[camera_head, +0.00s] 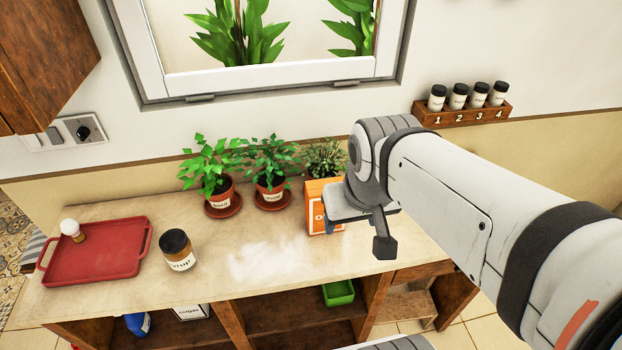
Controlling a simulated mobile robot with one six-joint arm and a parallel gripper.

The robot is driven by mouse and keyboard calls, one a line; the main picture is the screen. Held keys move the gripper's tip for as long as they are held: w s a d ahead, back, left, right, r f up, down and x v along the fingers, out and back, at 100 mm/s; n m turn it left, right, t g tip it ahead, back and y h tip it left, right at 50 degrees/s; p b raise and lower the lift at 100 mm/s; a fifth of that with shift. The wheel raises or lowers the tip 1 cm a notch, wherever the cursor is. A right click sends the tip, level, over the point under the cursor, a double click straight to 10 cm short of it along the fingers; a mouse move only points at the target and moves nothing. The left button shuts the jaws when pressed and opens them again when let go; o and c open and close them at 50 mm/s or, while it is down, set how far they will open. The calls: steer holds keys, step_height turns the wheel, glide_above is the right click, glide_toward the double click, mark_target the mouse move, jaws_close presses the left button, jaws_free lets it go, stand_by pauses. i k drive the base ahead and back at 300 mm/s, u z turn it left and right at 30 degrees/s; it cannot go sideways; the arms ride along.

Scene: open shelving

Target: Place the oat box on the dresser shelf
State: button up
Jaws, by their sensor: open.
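The orange box (316,212) stands upright on the counter of the wooden dresser, in front of a potted herb. Its label shows only a first letter that looks like "O", so it appears to be the oat box. My gripper (358,236) is open, just right of the box and overlapping its right side in this view. I cannot tell whether it touches the box. The gripper hides the box's right part. The dresser shelf (275,317) is the open wooden compartment row below the counter.
A red tray (95,262) with a small white-capped shaker (71,229) and a syrup jar (177,250) stand on the left. Potted plants (210,165) line the wall. A green bin (338,293), a sugar box (190,311) and a blue bottle (137,323) occupy the shelves. White powder marks the mid-counter.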

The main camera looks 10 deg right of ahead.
mark_target(286, 298)
steer(key=u, duration=0.15)
steer(key=k, duration=0.35)
steer(key=z, duration=2.9)
steer(key=k, duration=1.9)
steer(key=u, duration=1.15)
steer(key=i, duration=1)
steer(key=u, duration=0.05)
